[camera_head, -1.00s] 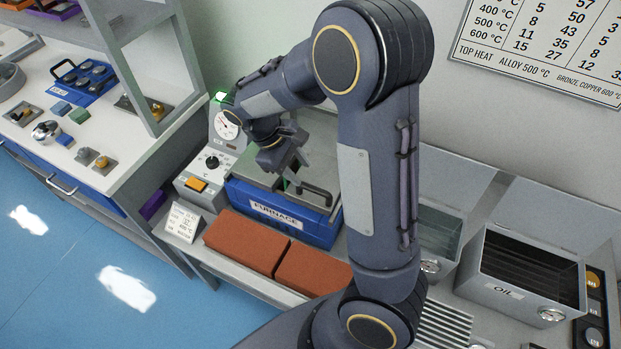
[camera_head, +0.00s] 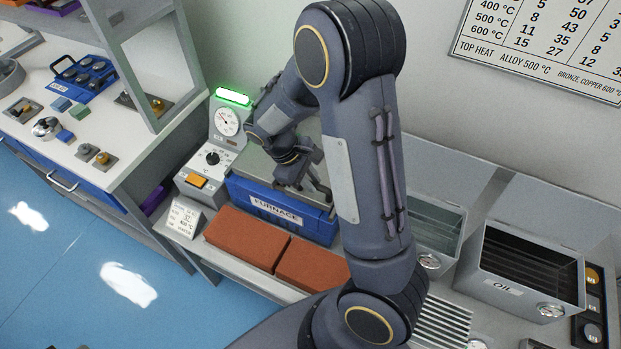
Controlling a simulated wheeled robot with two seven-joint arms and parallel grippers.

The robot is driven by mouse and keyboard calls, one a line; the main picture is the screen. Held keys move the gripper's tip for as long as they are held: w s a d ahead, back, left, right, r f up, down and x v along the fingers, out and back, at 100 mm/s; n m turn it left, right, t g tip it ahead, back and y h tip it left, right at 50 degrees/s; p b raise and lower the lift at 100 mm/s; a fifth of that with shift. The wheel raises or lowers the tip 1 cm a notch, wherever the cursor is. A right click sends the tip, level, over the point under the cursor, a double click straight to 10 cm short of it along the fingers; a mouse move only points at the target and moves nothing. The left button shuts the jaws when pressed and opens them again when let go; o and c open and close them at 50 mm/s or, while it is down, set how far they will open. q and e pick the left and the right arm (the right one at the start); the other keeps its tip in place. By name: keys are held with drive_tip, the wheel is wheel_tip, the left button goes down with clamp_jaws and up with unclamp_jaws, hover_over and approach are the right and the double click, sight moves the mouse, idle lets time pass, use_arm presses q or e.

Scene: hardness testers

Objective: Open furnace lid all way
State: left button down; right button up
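The blue furnace (camera_head: 277,209) stands on the bench at centre, with a FURNACE label on its front. Its grey lid (camera_head: 251,163) lies flat on top and looks closed; my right arm hides part of it. The dark lid handle (camera_head: 325,191) at the lid's front right is mostly covered. My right gripper (camera_head: 304,183) points down over the front of the lid, close to the handle. Its fingers look apart; I cannot tell whether they touch the handle. My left gripper is not in view.
Left of the furnace is a control box (camera_head: 211,160) with a dial, an orange button and a lit green lamp (camera_head: 233,97). Red bricks (camera_head: 246,238) lie in front. An OIL tank (camera_head: 527,267) stands at right. A wall chart hangs behind.

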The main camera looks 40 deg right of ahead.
clamp_jaws()
drive_tip(key=w+d, duration=0.3)
drive_tip(key=d, duration=0.4)
drive_tip(key=w+d, duration=0.4)
drive_tip(key=d, duration=0.3)
drive_tip(key=shift+w+d, duration=0.25)
drive_tip(key=o, duration=0.7)
unclamp_jaws()
drive_tip(key=shift+c, duration=0.2)
drive_tip(key=shift+r, duration=0.1)
